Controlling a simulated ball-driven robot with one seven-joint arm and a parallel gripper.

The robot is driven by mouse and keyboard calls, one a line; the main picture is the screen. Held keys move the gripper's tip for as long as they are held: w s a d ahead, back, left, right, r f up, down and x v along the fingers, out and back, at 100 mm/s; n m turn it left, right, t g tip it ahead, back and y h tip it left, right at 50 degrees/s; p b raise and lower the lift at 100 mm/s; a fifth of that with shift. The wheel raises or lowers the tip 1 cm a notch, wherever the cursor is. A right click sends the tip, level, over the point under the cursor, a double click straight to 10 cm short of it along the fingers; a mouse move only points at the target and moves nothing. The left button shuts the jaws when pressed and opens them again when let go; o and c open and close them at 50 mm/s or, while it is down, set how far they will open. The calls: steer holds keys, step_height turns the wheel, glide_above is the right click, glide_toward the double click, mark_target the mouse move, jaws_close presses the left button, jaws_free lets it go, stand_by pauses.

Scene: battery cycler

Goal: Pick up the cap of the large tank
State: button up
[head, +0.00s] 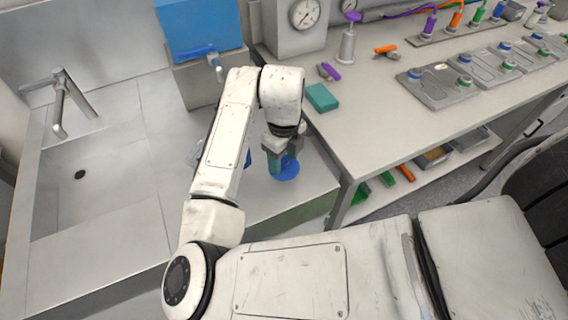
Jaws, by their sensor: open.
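My gripper (283,152) points down at the counter between the sink and the workbench, and it is open. A round blue disc-like piece (288,172) lies right below and beside the fingers; it looks like a cap, but I cannot tell whether the fingers touch it. A teal-green part shows at the left finger, and I cannot tell what it belongs to. A large blue tank (200,28) with a tap (217,66) stands on a grey block at the back. A clear object with some blue is mostly hidden behind my forearm.
The sink (85,175) with its faucet (68,100) is at the left. The workbench (385,130) at the right holds a teal block (321,97), a purple-handled tool (329,71), a gauge box (293,25) and cell trays (440,85). Its near edge is close to my gripper.

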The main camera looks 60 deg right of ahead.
jaws_close()
stand_by(0.3)
steer(key=shift+r, duration=0.1)
